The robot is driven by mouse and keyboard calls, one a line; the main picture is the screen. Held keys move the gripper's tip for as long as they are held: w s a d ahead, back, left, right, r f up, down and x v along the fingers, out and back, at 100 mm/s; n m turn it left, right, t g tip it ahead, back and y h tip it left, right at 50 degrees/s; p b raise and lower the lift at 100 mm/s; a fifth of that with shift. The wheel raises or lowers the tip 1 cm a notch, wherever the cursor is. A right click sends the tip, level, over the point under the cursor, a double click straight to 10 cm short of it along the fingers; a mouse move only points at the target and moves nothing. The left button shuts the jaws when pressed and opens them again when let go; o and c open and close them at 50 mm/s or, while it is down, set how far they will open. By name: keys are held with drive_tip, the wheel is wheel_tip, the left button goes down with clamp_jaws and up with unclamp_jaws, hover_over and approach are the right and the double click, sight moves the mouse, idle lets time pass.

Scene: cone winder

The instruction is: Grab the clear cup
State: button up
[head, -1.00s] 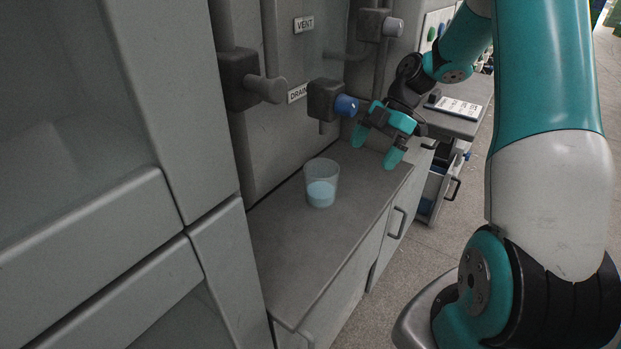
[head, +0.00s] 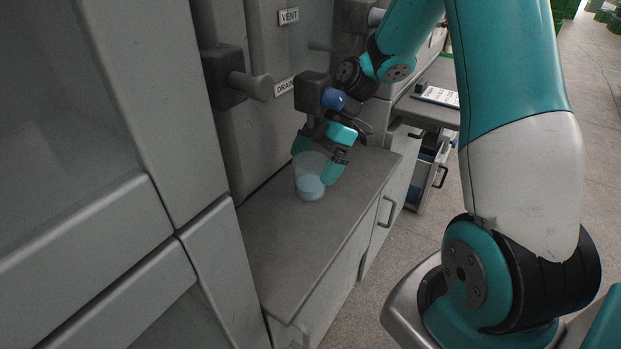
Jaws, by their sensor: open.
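The clear cup (head: 309,178) stands upright on the grey counter (head: 275,245), with pale blue liquid in its lower part. My gripper (head: 318,163) is open at the cup's upper part. One teal finger shows behind the cup's left rim and the other at its right side, so the cup appears to be between them. I cannot tell whether either finger touches it.
The blue-tipped drain valve (head: 331,98) juts out just above my gripper. Another valve (head: 249,86) sticks out at the left. A side table (head: 428,110) and an open drawer (head: 428,170) are beyond the counter. The counter's front part is clear.

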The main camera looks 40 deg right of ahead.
drive_tip(key=shift+x, duration=1.1)
drive_tip(key=shift+c, duration=0.2)
drive_tip(key=shift+d, duration=0.1)
drive_tip(key=c, duration=0.9)
